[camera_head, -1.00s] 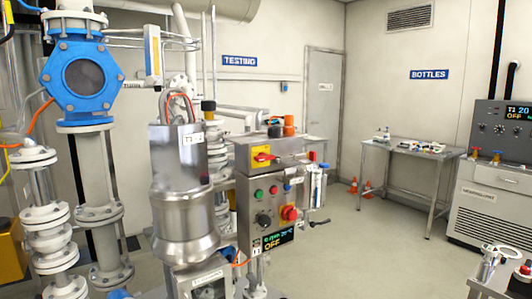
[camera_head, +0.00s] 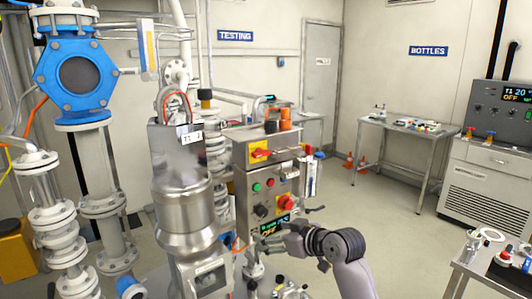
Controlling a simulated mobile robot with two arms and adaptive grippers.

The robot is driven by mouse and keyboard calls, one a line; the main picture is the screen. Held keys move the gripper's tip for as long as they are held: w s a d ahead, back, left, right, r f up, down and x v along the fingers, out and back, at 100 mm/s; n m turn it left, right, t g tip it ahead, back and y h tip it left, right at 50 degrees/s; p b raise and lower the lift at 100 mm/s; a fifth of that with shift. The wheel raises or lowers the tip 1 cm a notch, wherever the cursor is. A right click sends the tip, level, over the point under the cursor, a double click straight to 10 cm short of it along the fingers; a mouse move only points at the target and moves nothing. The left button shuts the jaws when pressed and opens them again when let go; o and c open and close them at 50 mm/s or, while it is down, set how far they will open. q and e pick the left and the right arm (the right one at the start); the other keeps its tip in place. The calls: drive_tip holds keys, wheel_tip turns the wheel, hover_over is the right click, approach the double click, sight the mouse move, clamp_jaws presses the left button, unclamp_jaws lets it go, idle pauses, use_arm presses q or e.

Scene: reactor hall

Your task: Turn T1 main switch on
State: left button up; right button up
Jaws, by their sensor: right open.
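A red rotary switch on a yellow plate (camera_head: 261,152) sits at the top of the grey control box (camera_head: 241,190) in the middle. I cannot tell a main switch apart there. My right gripper (camera_head: 266,242) is open and empty, in front of the lower control box and below the red-yellow switch. My left gripper is out of view.
A steel motor housing (camera_head: 184,200) stands left of the control box, with white flanged pipes and a blue valve (camera_head: 78,72) further left. A table (camera_head: 400,128) stands at the back. A smaller table (camera_head: 470,262) is at the lower right. The floor between is mostly clear.

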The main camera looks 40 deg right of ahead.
drive_tip(key=s+d+r+m+t+h, duration=0.1)
drive_tip(key=d+r+t, duration=0.1)
drive_tip(key=d+r, duration=0.4)
drive_tip(key=d+r+m+t, duration=0.1)
drive_tip(key=d+r+t, duration=0.25)
drive_tip(key=r, duration=0.55)
drive_tip(key=p, duration=0.7)
approach(264, 154)
drive_tip(key=shift+g, duration=0.45)
drive_tip(key=w, duration=0.5)
drive_tip(key=w+r, duration=0.1)
drive_tip(key=w, duration=0.1)
drive_tip(key=shift+w+d+r, duration=0.1)
drive_tip(key=shift+w+d, duration=0.15)
drive_tip(key=shift+w, duration=0.55)
drive_tip(key=c, duration=1.1)
drive_tip(key=shift+c, duration=0.2)
